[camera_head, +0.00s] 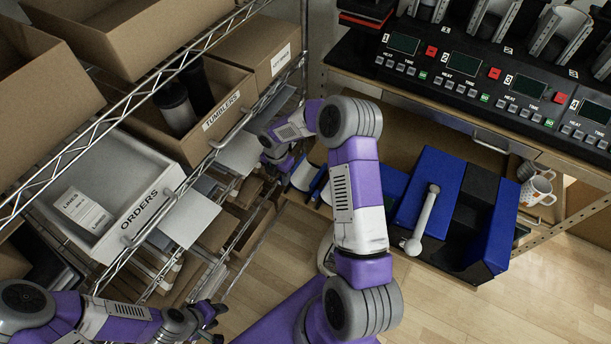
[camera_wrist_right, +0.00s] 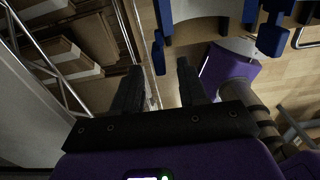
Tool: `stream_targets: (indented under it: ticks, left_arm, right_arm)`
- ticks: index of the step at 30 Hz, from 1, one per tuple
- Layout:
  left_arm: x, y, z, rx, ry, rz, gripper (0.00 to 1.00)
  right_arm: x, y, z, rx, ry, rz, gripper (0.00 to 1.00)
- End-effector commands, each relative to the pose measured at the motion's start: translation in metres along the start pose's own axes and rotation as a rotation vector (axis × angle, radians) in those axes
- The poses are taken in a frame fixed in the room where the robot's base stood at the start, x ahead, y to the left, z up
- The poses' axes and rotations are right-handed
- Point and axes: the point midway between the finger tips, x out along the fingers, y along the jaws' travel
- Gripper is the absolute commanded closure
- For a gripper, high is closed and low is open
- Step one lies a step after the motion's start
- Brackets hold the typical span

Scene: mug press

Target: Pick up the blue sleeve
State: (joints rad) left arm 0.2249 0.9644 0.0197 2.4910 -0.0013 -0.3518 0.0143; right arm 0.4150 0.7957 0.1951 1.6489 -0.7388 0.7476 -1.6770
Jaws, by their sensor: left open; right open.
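I cannot single out a blue sleeve with certainty. Blue pieces beside a white roll-like part (camera_head: 305,176) show just right of my right gripper (camera_head: 276,157) in the head view. In the right wrist view, a blue piece (camera_wrist_right: 158,52) is seen near the fingertips, and another blue piece (camera_wrist_right: 272,36) lies further right. My right gripper (camera_wrist_right: 160,72) is open, with nothing visible held between its fingers. My left gripper (camera_head: 212,318) is open and empty at the lower left, over the floor.
A wire rack at left holds cardboard boxes, a tumblers box (camera_head: 222,108) and a white orders tray (camera_head: 145,215). A blue-black press with a white lever (camera_head: 424,222) stands at right, near patterned mugs (camera_head: 537,188). Heated presses with a control panel (camera_head: 480,85) line the back.

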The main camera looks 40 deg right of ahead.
Motion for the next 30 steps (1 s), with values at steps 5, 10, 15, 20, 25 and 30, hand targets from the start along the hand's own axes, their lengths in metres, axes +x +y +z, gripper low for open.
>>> stream_targets:
  ticks: [5,10,15,20,25,30]
  left_arm:
    - [0.005,-0.002,0.000,0.000,0.000,0.000,0.57]
    - [0.009,-0.003,-0.001,0.000,0.001,0.000,0.57]
    - [0.008,-0.003,-0.001,0.000,0.001,0.000,0.57]
    - [0.008,-0.003,-0.001,0.000,0.001,0.000,0.57]
    - [0.008,-0.003,-0.001,0.000,0.001,0.000,0.57]
    - [0.008,-0.003,-0.001,0.000,0.001,0.000,0.57]
  right_arm:
    - [0.024,-0.001,0.000,0.001,0.001,-0.001,0.57]
    - [0.047,-0.001,0.000,0.001,0.001,0.000,0.57]
    - [0.048,-0.001,0.000,0.002,0.000,0.001,0.57]
    - [0.048,-0.001,0.000,0.002,0.000,0.001,0.73]
    - [0.048,-0.001,0.000,0.002,0.001,0.001,0.99]
    - [0.048,-0.001,0.000,0.003,0.001,0.001,1.00]
